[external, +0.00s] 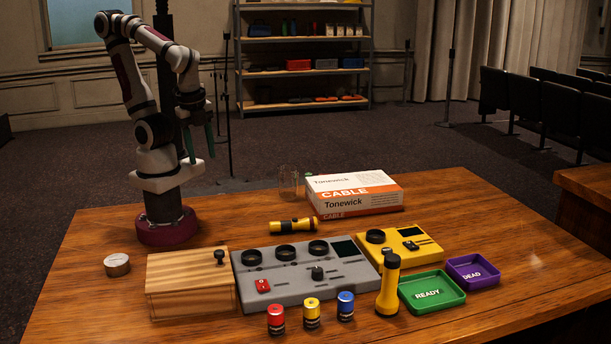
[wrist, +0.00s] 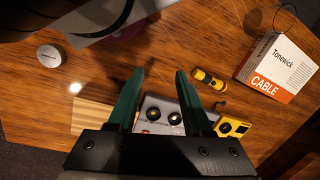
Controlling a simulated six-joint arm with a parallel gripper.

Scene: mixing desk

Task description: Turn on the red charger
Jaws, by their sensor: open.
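A grey console (external: 300,293) with several black round wells, a dark screen, a red switch (external: 262,286) and a black knob (external: 317,273) sits mid-table. No separate red charger body is visible. A yellow device (external: 405,262) with one black well, a dark screen and a black switch stands to its right. Part of the grey console also shows in the wrist view (wrist: 153,127). My gripper (external: 199,152) hangs above the back left of the table, its teal fingers apart and empty. In the wrist view my gripper (wrist: 160,78) partly hides the console, including its red switch.
Red (external: 275,320), yellow (external: 312,313) and blue (external: 345,306) cells stand in front. One flashlight (external: 387,290) stands upright; another (external: 292,226) lies behind. A wooden box (external: 188,275), tin (external: 117,265), glass jar (external: 289,181), cable box (external: 352,194), green READY tray (external: 402,302) and purple DEAD tray (external: 491,279) surround them.

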